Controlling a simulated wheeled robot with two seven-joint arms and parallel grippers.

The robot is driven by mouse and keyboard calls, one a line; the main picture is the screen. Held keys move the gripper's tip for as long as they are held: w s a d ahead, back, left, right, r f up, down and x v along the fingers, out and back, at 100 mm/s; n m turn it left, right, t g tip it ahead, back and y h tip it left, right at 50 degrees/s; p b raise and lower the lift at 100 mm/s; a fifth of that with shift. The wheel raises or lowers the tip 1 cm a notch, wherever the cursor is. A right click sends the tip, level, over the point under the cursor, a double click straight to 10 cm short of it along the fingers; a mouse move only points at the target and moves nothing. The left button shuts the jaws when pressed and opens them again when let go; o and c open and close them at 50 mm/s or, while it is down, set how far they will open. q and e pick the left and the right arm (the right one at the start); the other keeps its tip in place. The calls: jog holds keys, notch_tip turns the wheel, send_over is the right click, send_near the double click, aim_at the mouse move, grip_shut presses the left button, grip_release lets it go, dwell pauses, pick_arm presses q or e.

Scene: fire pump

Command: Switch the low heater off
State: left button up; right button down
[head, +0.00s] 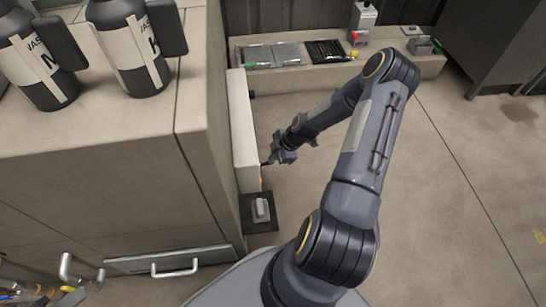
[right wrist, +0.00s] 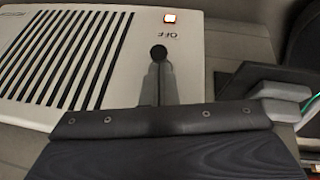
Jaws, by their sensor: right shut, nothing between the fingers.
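The low heater (head: 243,130) is a slim pale box standing on the floor against the side of the cabinet. In the right wrist view its face (right wrist: 115,25) has dark vent slots, a small bright white-and-red switch (right wrist: 168,18) and the word OFF beside it. My right gripper (head: 270,161) is shut and empty, close to the heater's front. In the right wrist view its fingertips (right wrist: 158,60) point towards the switch, with a dark round spot at their tip and a small gap to the switch. I cannot tell whether they touch the face. My left gripper is not in view.
A beige cabinet (head: 195,120) with black bottles (head: 135,50) on top stands at the left. A small grey item sits on a dark mat (head: 262,226) near the heater's end. A low ledge (head: 285,77) with trays runs along the back. The floor (head: 440,170) at right is clear.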

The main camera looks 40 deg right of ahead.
jog(key=f+b, duration=0.1)
jog(key=d+f+b, duration=0.1)
jog(key=shift+s+d+f+b, duration=0.1)
jog(key=shift+s+d+b, duration=0.1)
jog(key=shift+s+b, duration=0.2)
jog(key=shift+r+p, duration=0.5)
jog(key=shift+r, duration=0.3)
